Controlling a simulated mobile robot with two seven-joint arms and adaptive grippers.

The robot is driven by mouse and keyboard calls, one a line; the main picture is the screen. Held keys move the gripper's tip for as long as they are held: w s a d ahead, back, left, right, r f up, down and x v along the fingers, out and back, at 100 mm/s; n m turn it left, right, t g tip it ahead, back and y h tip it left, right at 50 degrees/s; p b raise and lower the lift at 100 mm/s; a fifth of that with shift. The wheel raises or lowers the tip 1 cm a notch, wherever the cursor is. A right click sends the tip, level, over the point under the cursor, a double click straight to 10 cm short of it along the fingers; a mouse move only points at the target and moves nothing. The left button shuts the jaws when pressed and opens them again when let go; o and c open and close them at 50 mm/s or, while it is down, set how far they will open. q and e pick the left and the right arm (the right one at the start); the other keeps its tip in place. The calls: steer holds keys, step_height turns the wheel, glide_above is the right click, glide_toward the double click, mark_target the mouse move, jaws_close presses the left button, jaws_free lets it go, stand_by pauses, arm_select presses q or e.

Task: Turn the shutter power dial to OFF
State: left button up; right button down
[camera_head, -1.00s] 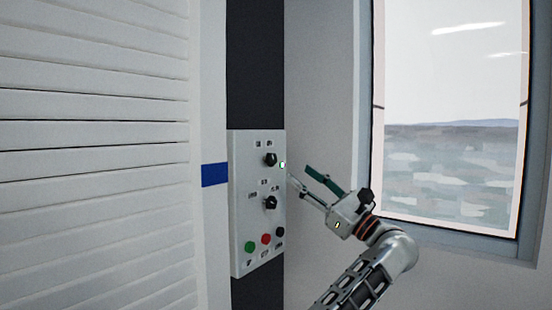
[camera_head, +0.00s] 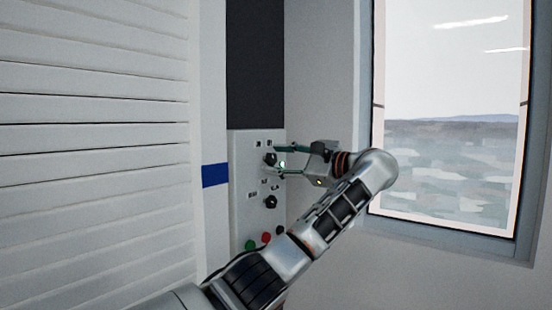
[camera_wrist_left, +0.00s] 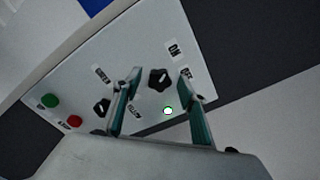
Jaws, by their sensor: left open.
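The upper black dial (camera_head: 270,160) is on the light grey control panel (camera_head: 242,215); in the left wrist view this dial (camera_wrist_left: 159,80) has an ON label beside it and a second, blurred label. My left gripper (camera_head: 278,160) is open at the panel. In the left wrist view its green-padded fingers (camera_wrist_left: 159,88) stand on either side of the dial, with gaps visible. I cannot tell how deep the tips reach. A lit green-white indicator (camera_wrist_left: 168,111) shows between the fingers. My right gripper is not in view.
A lower black dial (camera_head: 270,201) sits below, with green (camera_head: 250,244) and red (camera_head: 266,238) buttons under it. A white slatted shutter (camera_head: 95,150) is at left, a window (camera_head: 450,130) at right. My left forearm crosses in front of the panel's lower right.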

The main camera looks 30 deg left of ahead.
arm_select(q)
steer(key=shift+a, duration=0.4)
steer(key=c, duration=1.1)
